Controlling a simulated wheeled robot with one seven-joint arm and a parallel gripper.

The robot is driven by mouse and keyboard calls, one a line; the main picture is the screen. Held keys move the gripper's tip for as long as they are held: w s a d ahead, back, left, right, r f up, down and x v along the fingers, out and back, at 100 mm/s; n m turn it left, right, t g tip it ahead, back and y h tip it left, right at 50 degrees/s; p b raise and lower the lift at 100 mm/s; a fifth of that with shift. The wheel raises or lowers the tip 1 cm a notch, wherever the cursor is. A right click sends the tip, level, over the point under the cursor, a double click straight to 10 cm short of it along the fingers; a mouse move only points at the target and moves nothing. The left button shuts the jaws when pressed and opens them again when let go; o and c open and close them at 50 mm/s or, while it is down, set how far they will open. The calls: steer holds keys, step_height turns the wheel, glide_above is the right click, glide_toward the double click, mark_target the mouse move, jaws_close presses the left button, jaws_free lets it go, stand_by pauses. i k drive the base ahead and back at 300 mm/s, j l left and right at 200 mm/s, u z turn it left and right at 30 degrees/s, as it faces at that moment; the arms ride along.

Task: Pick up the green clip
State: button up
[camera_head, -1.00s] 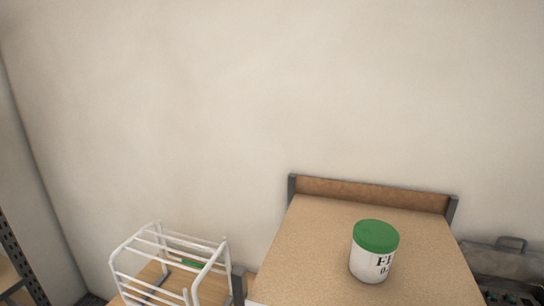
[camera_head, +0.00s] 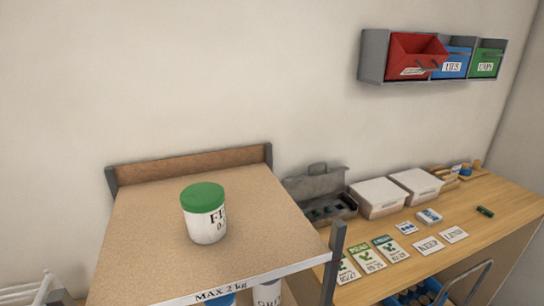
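A small dark green object (camera_head: 485,211) lies on the right part of the wooden bench top, apart from the things around it. It may be the green clip, but it is too small to tell for sure. My gripper is not in view.
A white tub with a green lid (camera_head: 204,213) stands on a shelf marked MAX 2 kg (camera_head: 140,265). The bench (camera_head: 395,265) holds cards, white boxes (camera_head: 377,198) and an open grey toolbox (camera_head: 320,195). Red, blue and green bins (camera_head: 417,55) hang above. A white rack (camera_head: 25,291) is at lower left.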

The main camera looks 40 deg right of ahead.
mark_target(488, 213)
steer(key=z, duration=2.05)
steer(key=i+l+z, duration=0.2)
steer(key=i+z, duration=0.6)
steer(key=i, duration=0.2)
